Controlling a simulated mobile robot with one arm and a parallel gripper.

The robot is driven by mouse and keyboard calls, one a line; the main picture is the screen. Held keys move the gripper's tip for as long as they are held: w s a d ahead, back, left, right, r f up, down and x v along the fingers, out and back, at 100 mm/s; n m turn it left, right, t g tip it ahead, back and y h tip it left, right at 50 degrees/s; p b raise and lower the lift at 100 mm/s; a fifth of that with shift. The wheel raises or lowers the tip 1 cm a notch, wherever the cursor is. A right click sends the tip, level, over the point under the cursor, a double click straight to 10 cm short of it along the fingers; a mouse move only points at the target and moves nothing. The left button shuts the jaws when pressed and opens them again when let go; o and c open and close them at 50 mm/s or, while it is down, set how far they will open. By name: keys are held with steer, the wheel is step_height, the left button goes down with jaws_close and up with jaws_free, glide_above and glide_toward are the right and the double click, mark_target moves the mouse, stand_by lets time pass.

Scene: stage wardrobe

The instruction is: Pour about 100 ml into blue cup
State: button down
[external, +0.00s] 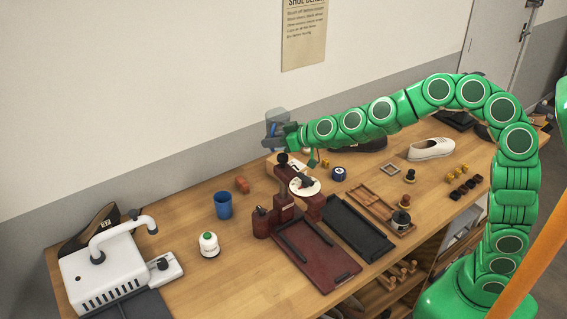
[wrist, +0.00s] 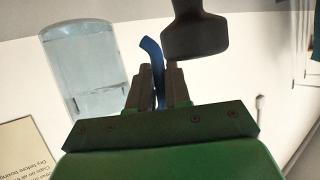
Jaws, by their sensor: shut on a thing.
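The blue cup (external: 223,206) stands upright on the wooden table, left of the middle. My gripper (external: 278,141) is above the table, up and to the right of the cup. In the wrist view my gripper (wrist: 160,92) is shut on a blue handle (wrist: 153,58). Beside it is a clear container (wrist: 86,68) with pale bluish contents, apparently the body of the held jug. In the external view the jug (external: 277,119) is a small grey-blue shape at the fingers, partly hidden by them. I cannot make out its liquid level. The inside of the cup cannot be seen clearly.
A dark red stand (external: 284,200) with a black knob rises below my gripper. A white machine (external: 118,275) is at left; a dark red tray (external: 314,262) lies in front.

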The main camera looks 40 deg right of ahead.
steer(key=s+a+r+n+g+y, duration=0.35)
steer(key=s+a, duration=0.25)
steer(key=a, duration=0.5)
steer(key=s+a+f+n+g+y, duration=0.1)
steer(key=s+a+f+n+g, duration=0.2)
steer(key=s+a, duration=0.4)
steer(key=shift+s+a+f+n+y, duration=0.15)
steer(key=shift+a+f+n+y, duration=0.25)
steer(key=shift+f+n, duration=0.25)
steer(key=shift+d+f+g, duration=0.1)
steer(key=shift+f+g, duration=0.1)
steer(key=shift+g, duration=0.05)
steer(key=w+d+f+m+g, duration=0.1)
steer(key=w+m+g, duration=0.3)
steer(key=w+m, duration=0.1)
steer(key=shift+w+y+p, duration=0.3)
steer(key=shift+w+y, duration=0.05)
steer(key=shift+w, duration=0.55)
steer(key=shift+m, duration=0.3)
steer(key=shift+w+d+r+m+g, duration=0.2)
steer(key=shift+w+m+g, duration=0.1)
steer(key=shift+w+m, duration=0.15)
steer(key=shift+w+r+m+g, duration=0.1)
steer(key=shift+w+m+g, duration=0.3)
steer(key=shift+w+m, duration=0.05)
